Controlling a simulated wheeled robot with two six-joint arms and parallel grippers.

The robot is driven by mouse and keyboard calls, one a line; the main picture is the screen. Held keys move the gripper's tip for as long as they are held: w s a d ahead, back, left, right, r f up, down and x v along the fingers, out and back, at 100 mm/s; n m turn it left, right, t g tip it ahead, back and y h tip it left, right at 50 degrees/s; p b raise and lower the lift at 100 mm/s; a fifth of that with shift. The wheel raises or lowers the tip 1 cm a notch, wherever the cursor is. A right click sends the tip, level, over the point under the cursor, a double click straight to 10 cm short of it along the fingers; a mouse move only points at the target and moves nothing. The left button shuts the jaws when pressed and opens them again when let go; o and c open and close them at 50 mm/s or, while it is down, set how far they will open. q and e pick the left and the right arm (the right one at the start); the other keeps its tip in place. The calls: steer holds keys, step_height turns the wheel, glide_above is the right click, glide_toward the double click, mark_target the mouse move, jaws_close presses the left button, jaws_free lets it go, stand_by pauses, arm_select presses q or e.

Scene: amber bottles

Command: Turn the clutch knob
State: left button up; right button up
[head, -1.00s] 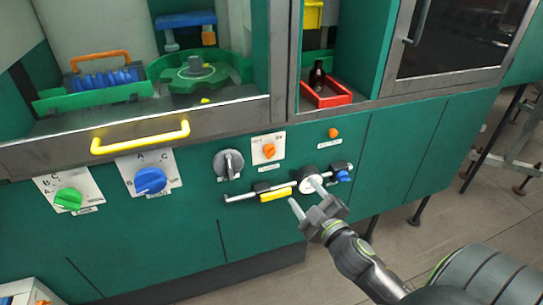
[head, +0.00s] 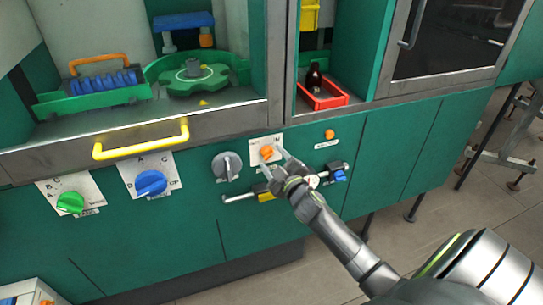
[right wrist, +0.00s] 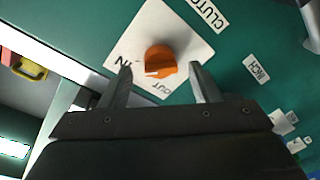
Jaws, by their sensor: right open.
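The clutch knob is a small orange knob (head: 267,152) on a white plate (head: 259,144) on the green machine front. In the right wrist view the orange knob (right wrist: 160,60) sits on its white plate (right wrist: 185,40), lettered "IN" and "OUT", beside a "CLUTCH" label (right wrist: 209,14), partly cut off. My right gripper (head: 272,160) is open, its fingers pointing at the plate. In the right wrist view the right gripper's fingertips (right wrist: 160,68) lie on either side of the knob; I cannot tell that they touch it. My left gripper is not in view.
A grey rotary knob (head: 227,166) is left of the clutch plate. Blue (head: 151,182) and green (head: 70,202) knobs are farther left. An orange button (head: 330,134) is to the right. A yellow handle (head: 141,142) sticks out above. A rail with a yellow block (head: 265,194) runs below.

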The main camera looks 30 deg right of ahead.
steer(key=shift+w+d, duration=0.1)
steer(key=shift+w, duration=0.85)
steer(key=c, duration=0.9)
steer(key=shift+c, duration=0.2)
